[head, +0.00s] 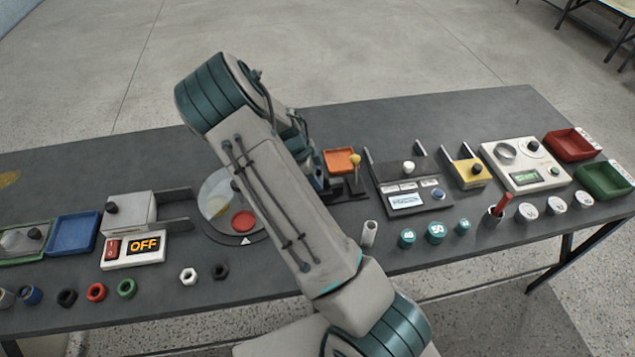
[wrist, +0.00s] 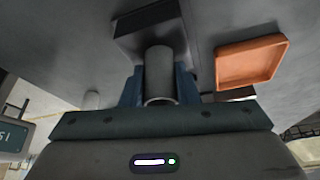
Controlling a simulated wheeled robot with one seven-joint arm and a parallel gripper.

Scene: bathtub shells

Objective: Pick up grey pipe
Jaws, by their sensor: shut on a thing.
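A grey pipe (wrist: 159,72), a plain cylinder with an open rim at its near end, lies between the two blue fingers of my gripper (wrist: 160,90) in the wrist view. The fingers are shut on its sides. The pipe's far end meets a dark block (wrist: 150,20); I cannot tell whether they touch. In the head view my arm hides the held pipe and most of my gripper, which is behind the arm near the orange tray. A second, pale grey cylinder (head: 369,233) stands upright at the table's front edge.
The orange tray (head: 341,160) is close beside my gripper. A round dish (head: 226,205) and an OFF switch box (head: 133,249) are to the left.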

